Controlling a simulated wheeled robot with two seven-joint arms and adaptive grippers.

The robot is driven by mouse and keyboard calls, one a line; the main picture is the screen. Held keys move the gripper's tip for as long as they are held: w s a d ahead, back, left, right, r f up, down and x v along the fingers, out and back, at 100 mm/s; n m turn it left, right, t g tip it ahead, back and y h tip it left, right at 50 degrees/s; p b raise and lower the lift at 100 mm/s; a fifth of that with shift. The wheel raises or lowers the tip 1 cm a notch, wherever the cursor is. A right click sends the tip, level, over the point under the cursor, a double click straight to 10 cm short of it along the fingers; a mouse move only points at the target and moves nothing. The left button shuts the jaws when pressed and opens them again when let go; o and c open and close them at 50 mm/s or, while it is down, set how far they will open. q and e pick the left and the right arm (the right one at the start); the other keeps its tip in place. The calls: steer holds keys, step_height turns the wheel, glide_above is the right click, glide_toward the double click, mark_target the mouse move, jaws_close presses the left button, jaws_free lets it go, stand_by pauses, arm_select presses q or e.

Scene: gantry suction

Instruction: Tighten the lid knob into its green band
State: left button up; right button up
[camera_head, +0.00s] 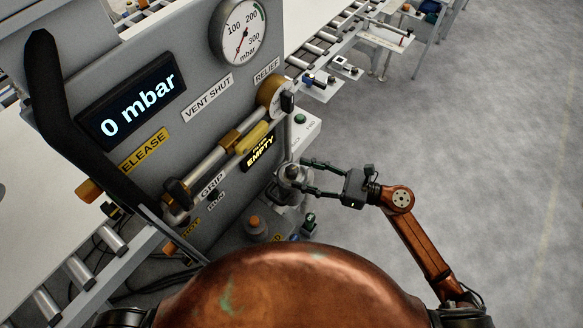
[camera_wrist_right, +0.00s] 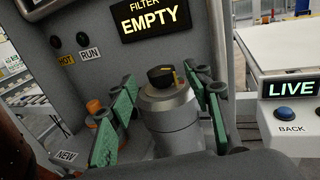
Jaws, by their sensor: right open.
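The lid knob (camera_wrist_right: 160,75) is a dark round cap with a yellow mark, on top of a grey metal filter canister (camera_wrist_right: 172,122). In the head view the canister (camera_head: 292,174) stands upright at the lower right of the panel. My right gripper (camera_wrist_right: 164,86) is open, its green-padded fingers on either side of the canister top; I cannot tell whether they touch it. In the head view my right gripper (camera_head: 303,177) reaches in from the right. I cannot make out a green band on the lid. My left gripper is not in view.
The grey panel (camera_head: 225,100) carries a "0 mbar" display (camera_head: 131,100), a round gauge (camera_head: 243,32) and a "FILTER EMPTY" sign (camera_wrist_right: 150,17). An orange-topped post (camera_head: 255,226) stands near the canister. Roller conveyors lie behind and at lower left. Open floor (camera_head: 480,130) lies right.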

mark_target(299, 172)
steer(key=shift+p+x, duration=0.4)
steer(key=shift+x, duration=1.8)
steer(key=shift+d, duration=0.1)
steer(key=shift+c, duration=0.2)
